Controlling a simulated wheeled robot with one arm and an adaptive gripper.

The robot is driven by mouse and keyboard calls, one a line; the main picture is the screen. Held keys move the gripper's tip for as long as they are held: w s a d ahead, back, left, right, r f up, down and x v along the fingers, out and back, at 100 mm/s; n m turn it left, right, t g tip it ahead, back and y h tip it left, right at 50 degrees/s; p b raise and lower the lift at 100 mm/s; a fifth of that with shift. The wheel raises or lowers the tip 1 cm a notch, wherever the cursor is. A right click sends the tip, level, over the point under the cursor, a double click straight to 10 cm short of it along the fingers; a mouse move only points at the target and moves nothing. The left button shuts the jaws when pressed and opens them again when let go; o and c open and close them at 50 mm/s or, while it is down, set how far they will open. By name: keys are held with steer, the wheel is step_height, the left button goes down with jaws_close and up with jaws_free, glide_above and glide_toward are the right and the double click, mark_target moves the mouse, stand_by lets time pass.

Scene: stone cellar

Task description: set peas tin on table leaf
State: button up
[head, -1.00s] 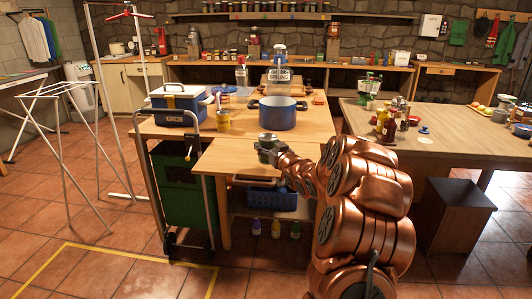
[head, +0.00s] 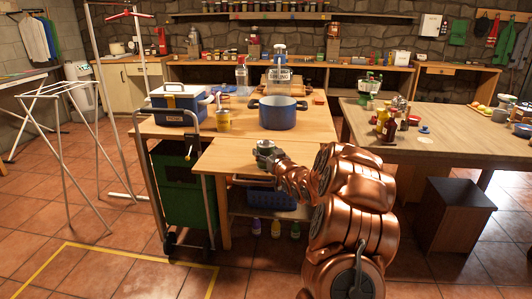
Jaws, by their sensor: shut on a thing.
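The peas tin (head: 265,144) is small and greenish with a grey top, and shows in the head view near the centre. My copper arm reaches to it from the right, and my gripper (head: 266,152) is shut on it. The tin stands upright over the table leaf (head: 225,157), the lower wooden surface at the front of the table. My gripper hides much of the tin and its bottom, so I cannot tell whether it touches the leaf.
A green bin on a trolley (head: 183,185) stands left of the leaf. The left part of the leaf is clear.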

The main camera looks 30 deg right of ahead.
steer(key=o, duration=1.5)
steer(key=shift+f, duration=0.1)
steer(key=shift+o, duration=0.2)
steer(key=shift+s, duration=0.15)
steer(key=s+a, duration=0.1)
steer(key=s, duration=1)
steer(key=shift+s+a, duration=0.3)
